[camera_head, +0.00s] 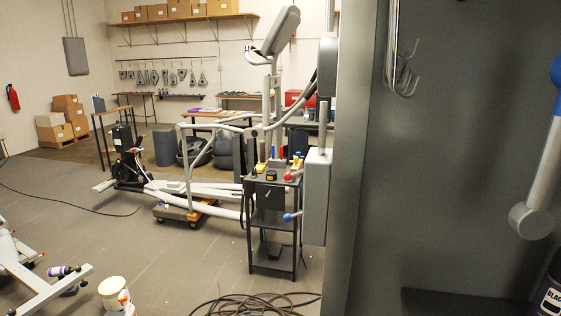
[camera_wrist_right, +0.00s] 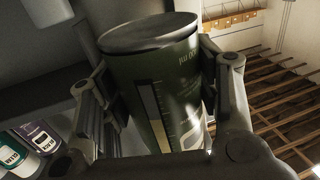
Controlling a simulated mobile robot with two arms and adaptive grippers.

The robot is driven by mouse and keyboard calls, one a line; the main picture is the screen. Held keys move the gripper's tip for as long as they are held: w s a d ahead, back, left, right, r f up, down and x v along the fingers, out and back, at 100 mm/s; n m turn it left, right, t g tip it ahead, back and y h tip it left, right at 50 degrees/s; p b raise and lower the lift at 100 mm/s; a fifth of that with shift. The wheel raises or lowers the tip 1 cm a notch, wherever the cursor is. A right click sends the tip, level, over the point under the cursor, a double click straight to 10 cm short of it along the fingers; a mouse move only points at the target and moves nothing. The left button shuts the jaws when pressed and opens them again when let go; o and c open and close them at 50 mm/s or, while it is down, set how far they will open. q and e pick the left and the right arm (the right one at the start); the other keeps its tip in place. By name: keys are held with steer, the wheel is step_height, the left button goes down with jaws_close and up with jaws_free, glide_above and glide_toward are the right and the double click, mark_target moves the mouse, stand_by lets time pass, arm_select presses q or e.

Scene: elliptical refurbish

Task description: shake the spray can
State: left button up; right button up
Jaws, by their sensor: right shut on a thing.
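In the right wrist view a dark green spray can (camera_wrist_right: 155,85) with pale print and a dark rounded end stands between the fingers of my right gripper (camera_wrist_right: 158,100). The gripper is shut on it, with one finger on each side of the can. The can's far end is hidden behind the gripper. In the head view I cannot make out this can or either gripper.
A tall grey metal panel (camera_head: 450,150) fills the right of the head view, with hooks (camera_head: 405,75) on it. A dark container (camera_head: 548,295) is at lower right. Labelled cans (camera_wrist_right: 38,137) stand at left in the wrist view. A tool cart (camera_head: 272,215), elliptical machine and coiled cable (camera_head: 258,304) are beyond.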

step_height(320, 180, up, 8)
steer(key=f, duration=0.9)
steer(key=shift+w, duration=0.2)
steer(key=shift+w+a, duration=0.1)
steer(key=shift+w, duration=0.05)
step_height(320, 180, up, 9)
step_height(320, 180, down, 9)
steer(key=shift+f, duration=0.2)
step_height(320, 180, up, 9)
steer(key=shift+s, duration=0.2)
